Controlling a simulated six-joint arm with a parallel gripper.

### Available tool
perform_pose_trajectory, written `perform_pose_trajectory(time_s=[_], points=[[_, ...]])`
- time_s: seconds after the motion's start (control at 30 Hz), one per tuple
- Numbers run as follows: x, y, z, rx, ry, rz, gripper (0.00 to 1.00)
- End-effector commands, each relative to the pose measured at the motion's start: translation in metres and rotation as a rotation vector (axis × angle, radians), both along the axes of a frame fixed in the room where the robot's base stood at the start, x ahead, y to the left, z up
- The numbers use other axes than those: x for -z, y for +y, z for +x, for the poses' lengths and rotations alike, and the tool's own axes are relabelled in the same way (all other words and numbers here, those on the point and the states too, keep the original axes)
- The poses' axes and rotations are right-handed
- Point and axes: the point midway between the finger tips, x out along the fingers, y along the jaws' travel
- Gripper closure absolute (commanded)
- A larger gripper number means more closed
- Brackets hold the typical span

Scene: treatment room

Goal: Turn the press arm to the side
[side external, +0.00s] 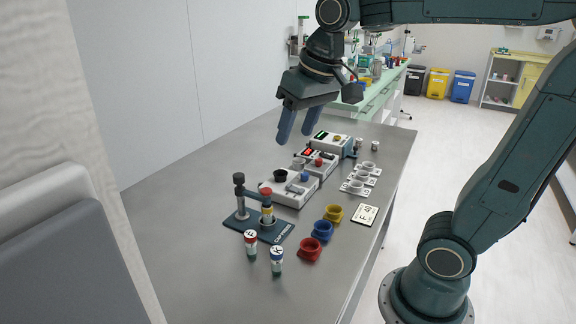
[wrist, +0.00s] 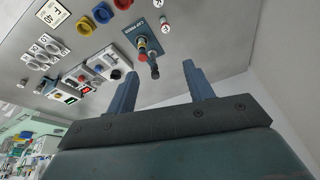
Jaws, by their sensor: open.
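The capping press stands on a blue base plate (side external: 281,237) near the front of the steel table. It has a grey post with a dark knob (side external: 239,178) on top. Its press arm (side external: 252,193) reaches right from the post, over a vial with red and yellow bands (side external: 267,210) in the holder. The press also shows in the wrist view, with its blue plate (wrist: 149,26) beyond the fingertips and its dark knob (wrist: 155,73) between them. My gripper (side external: 294,137) is open and empty, high above the table, up and right of the press, touching nothing.
Two capped vials (side external: 250,245) (side external: 276,260) stand in front of the press. Red (side external: 310,250), blue (side external: 322,231) and yellow (side external: 334,214) cups stand right of it. White device boxes (side external: 289,193) run behind it. A label card (side external: 364,213) lies near the right edge.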

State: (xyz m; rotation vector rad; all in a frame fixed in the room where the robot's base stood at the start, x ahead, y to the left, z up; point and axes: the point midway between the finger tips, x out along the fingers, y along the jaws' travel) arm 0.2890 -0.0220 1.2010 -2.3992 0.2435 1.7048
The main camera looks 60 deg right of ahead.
Motion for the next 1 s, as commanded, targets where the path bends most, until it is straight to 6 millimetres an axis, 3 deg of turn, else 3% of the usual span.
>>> perform_pose_trajectory(time_s=[0.47,0.67,1.0], points=[[0.000,-0.034,0.105,0.210,0.131,0.054,0.48],[0.013,-0.052,0.146,0.300,0.184,0.073,0.48],[0.051,-0.085,0.208,0.447,0.273,0.101,0.48]])
